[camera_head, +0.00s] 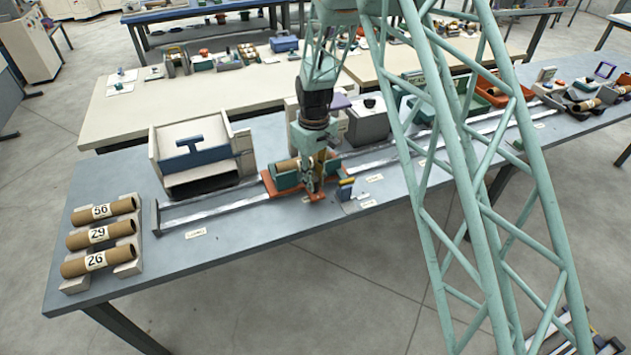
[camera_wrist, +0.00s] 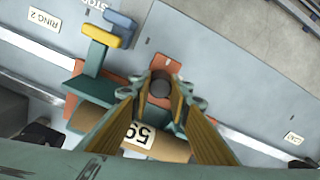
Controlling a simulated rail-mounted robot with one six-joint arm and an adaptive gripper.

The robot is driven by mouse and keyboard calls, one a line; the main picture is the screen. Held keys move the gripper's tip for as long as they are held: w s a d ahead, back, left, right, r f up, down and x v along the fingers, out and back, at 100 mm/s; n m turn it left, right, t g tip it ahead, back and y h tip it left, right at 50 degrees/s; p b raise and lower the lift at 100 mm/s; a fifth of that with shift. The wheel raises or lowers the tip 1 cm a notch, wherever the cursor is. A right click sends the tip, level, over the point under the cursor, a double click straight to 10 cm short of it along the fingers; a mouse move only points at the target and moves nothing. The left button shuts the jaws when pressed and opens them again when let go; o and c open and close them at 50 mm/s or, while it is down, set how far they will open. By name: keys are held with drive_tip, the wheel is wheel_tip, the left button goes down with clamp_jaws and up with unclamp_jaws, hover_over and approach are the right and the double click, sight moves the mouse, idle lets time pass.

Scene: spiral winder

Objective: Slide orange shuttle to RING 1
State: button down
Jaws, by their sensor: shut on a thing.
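The orange shuttle (camera_head: 316,196) sits across the pale rail track (camera_head: 215,210) on the near table. It carries a green cradle (camera_head: 287,180) with a brown tube. In the wrist view the orange shuttle (camera_wrist: 150,72) shows partly behind my fingers, and the tube (camera_wrist: 172,150) bears an upside-down number label. My gripper (camera_wrist: 160,86) is shut on a dark round knob (camera_wrist: 160,80) at the shuttle's near edge. My gripper (camera_head: 312,187) also shows in the head view, pointing down at the shuttle. A RING 2 label (camera_wrist: 43,20) lies to the left in the wrist view; I cannot read a RING 1 label.
A yellow block (camera_wrist: 101,35) and a blue block (camera_wrist: 120,22) stand beside the shuttle. Several numbered tubes (camera_head: 100,235) rest on a rack at the left end. The track left of the shuttle looks clear.

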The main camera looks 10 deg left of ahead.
drive_tip(key=c, duration=2.4)
unclamp_jaws()
drive_tip(key=shift+r, duration=5.95)
